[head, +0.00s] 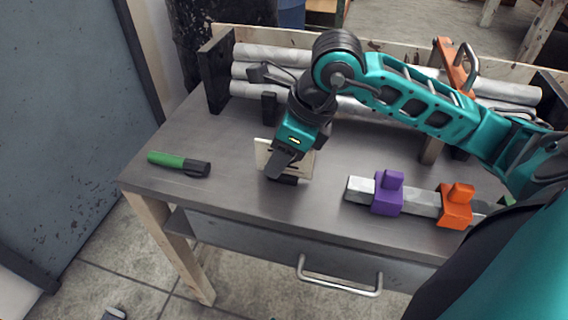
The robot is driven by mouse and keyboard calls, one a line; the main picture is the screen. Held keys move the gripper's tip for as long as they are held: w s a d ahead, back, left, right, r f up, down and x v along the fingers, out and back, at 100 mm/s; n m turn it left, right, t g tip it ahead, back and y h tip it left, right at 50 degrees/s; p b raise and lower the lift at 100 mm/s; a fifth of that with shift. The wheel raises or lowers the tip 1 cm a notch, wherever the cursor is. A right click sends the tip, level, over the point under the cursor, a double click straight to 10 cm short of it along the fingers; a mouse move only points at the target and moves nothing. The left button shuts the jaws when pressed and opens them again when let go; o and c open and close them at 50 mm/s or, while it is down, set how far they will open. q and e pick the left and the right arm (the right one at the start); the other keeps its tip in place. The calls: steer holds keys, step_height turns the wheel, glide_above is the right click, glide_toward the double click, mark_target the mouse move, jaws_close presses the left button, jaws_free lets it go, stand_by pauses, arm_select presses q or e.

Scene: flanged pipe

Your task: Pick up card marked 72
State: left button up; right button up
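A cream card (263,153) stands nearly upright in a small dark holder (289,180) on the grey workbench, left of its middle. Any number on it is hidden or too small to read. My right gripper (283,163) reaches down from above at the card. One dark finger lies across the card's near face; the other finger is hidden, so I cannot tell whether the gripper is closed on it. My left gripper is not in view.
A metal bar with purple (388,193) and orange (456,205) clamps lies at right. Grey pipes (262,54) rest in a rack at the back. A drawer handle (340,288) sticks out in front.

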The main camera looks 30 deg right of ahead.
jaws_close()
stand_by(0.3)
steer(key=shift+r, duration=0.15)
